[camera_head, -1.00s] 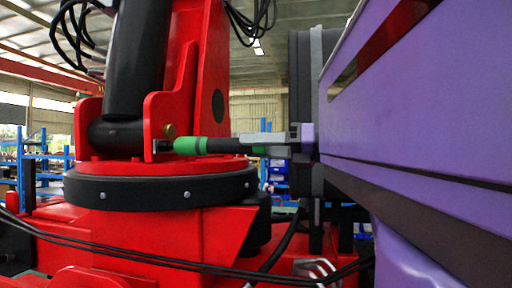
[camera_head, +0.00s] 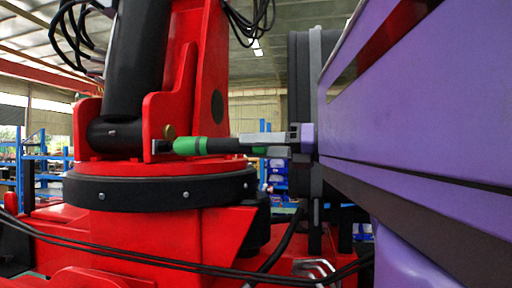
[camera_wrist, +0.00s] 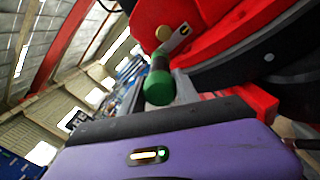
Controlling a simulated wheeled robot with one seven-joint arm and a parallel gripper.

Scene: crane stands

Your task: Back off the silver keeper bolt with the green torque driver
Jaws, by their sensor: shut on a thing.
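The green torque driver (camera_head: 190,146) has green ends and a black middle. It lies about level in the head view, with its far tip close to the red crane bracket. My gripper (camera_head: 264,147) is shut on its near end at the right. In the wrist view the driver (camera_wrist: 160,80) points away from me toward the red bracket and a pale metal plate (camera_wrist: 181,37). I cannot make out the silver keeper bolt clearly at the driver's tip, nor whether the tip is seated on it. A brass-coloured round pin (camera_head: 169,131) sits just above the tip.
The red crane body (camera_head: 195,85) rises above a black slewing ring (camera_head: 160,188) with bolts on its side. Black cables (camera_head: 150,262) run across the lower front. Blue shelving (camera_head: 45,165) stands behind at the left. Open air lies between the crane and my gripper.

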